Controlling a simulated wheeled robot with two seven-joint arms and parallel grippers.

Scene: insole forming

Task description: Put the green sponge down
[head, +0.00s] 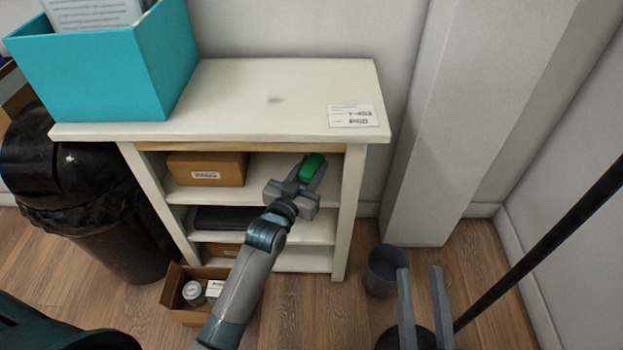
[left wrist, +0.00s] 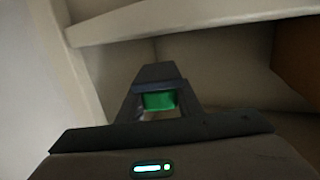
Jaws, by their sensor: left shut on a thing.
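The green sponge (head: 312,166) is between the fingers of my left gripper (head: 306,176), which is shut on it. In the head view it shows in front of the upper opening of the white shelf unit (head: 250,87), towards the right side. The sponge (left wrist: 158,101) also shows between the fingers of my left gripper (left wrist: 158,85) in the left wrist view. Whether it touches the shelf board is hard to tell. My right gripper (head: 421,300) is low at the bottom right, its two fingers apart and empty.
A brown box (head: 206,169) stands left on the upper shelf, and a dark flat object (head: 232,218) lies below. A teal bin (head: 107,65) stands on top. A black trash can (head: 95,200), an open carton (head: 182,315) and a grey cup-like bin (head: 382,270) stand on the floor.

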